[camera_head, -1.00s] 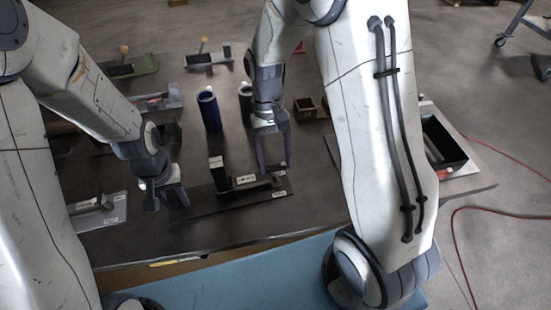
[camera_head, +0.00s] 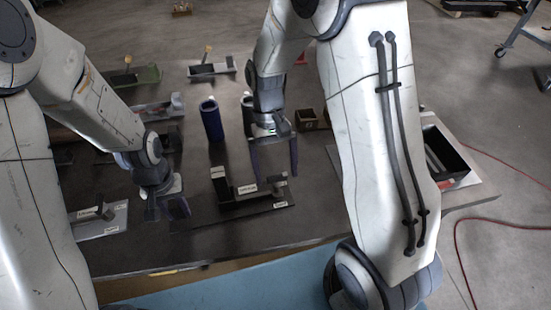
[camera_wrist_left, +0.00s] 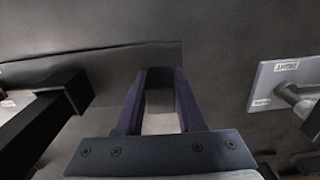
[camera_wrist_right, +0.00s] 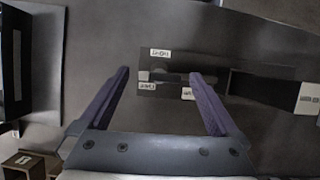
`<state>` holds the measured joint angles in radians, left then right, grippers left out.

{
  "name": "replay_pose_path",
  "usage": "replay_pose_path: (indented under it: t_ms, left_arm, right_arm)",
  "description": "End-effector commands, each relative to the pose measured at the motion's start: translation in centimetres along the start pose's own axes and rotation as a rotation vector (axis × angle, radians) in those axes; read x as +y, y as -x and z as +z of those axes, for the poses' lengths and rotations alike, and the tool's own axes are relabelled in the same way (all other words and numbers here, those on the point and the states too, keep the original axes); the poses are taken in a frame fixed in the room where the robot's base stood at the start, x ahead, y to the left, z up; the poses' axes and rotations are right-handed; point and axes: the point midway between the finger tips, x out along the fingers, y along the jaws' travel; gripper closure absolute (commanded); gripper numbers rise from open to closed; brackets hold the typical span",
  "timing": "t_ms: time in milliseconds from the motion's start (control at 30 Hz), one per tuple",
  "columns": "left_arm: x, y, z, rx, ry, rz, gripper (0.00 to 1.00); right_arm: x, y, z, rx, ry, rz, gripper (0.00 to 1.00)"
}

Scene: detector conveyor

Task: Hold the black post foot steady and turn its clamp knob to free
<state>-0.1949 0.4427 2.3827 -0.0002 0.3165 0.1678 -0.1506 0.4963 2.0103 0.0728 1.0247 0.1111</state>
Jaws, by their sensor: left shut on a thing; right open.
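The black post foot (camera_head: 250,203) lies on the dark table, with a labelled upright block (camera_head: 220,183) at its left. A short dark clamp knob (camera_head: 280,179) stands near its right end; in the right wrist view the grey rod and knob (camera_wrist_right: 172,77) lie beyond the fingertips. My left gripper (camera_head: 165,213) is low at the left end of the foot and appears shut on its base edge; the exact contact is unclear in the left wrist view (camera_wrist_left: 161,72). My right gripper (camera_head: 274,173) is open and empty, pointing down over the knob end, apart from it.
A silver foot (camera_head: 105,222) lies at left. A blue cylinder (camera_head: 211,120) stands behind the black foot, with a brown box (camera_head: 308,119) behind to the right. More feet (camera_head: 210,68) lie further back. A black bin (camera_head: 445,150) is at right.

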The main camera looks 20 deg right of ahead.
Motion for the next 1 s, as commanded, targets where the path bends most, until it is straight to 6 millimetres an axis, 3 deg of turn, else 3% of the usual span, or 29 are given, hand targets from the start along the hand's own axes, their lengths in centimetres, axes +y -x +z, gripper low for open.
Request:
replay_pose_path:
  t_ms: [600,1000]
  left_arm:
    - [0.0,0.1,-0.1,0.003,0.002,0.001,1.00]
    - [0.0,0.1,-0.1,0.003,0.002,0.001,1.00]
  right_arm:
    - [0.0,10.8,-0.1,0.004,0.000,0.000,0.03]
    - [0.0,11.8,0.0,0.000,0.000,0.000,0.03]
